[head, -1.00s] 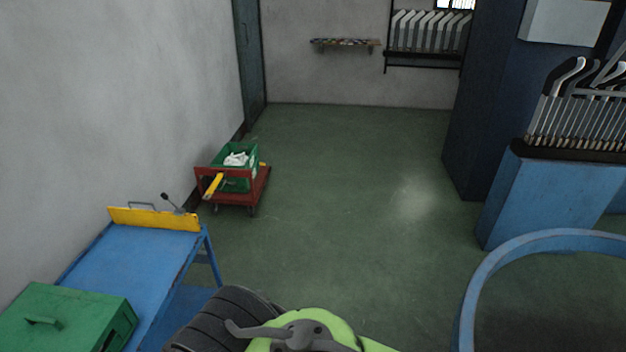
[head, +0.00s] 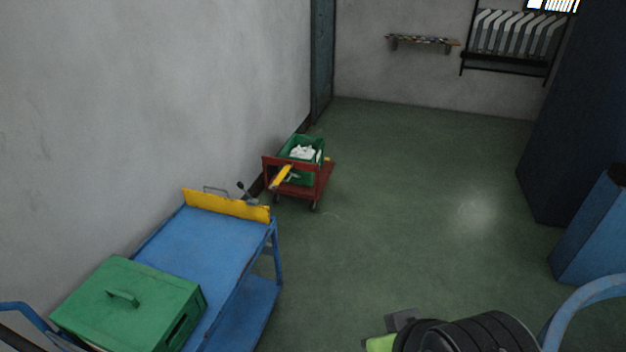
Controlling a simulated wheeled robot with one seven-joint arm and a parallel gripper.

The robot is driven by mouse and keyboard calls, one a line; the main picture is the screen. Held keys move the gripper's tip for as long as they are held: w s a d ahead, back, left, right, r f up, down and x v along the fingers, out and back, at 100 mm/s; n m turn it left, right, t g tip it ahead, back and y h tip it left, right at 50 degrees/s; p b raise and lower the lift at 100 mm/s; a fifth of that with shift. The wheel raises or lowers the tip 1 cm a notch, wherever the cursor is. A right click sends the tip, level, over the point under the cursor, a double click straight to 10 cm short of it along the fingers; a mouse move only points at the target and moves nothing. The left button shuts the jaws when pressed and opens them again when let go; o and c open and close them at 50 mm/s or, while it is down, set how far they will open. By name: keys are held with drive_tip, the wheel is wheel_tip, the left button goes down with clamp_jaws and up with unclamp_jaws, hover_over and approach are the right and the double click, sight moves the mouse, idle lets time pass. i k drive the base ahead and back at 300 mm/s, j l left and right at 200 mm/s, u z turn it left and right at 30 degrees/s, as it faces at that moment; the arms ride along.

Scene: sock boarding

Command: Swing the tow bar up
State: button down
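A small red cart (head: 318,186) on dark casters stands on the floor near the left wall, beyond the blue trolley. A yellow bar (head: 281,177), which looks like the tow bar, shows at its near end, slanting down to the left. The bar's joint to the cart is too small to make out. Parts of my arm show at the bottom edge, well short of the cart. My gripper's fingers cannot be seen.
A blue trolley (head: 205,245) with a yellow end plate (head: 226,205) and a green lidded box (head: 125,305) stands at the left. A blue curved rail (head: 575,310) and blue stand (head: 595,235) are at the right. The floor (head: 410,190) between is clear.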

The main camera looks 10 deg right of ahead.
sight(275, 185)
drive_tip(key=i+l+u, duration=0.15)
drive_tip(key=i+l, duration=0.3)
drive_tip(key=i+l+u, duration=0.15)
drive_tip(key=i+l, duration=0.3)
drive_tip(key=i+l+u, duration=0.15)
drive_tip(key=i+l, duration=0.35)
drive_tip(key=i+l+u, duration=0.2)
drive_tip(key=i+l, duration=0.25)
drive_tip(key=l, duration=0.2)
drive_tip(key=i+l+u, duration=0.4)
drive_tip(key=i+l, duration=0.65)
drive_tip(key=i+j+u, duration=0.1)
drive_tip(key=i+u, duration=0.25)
drive_tip(key=i, duration=0.8)
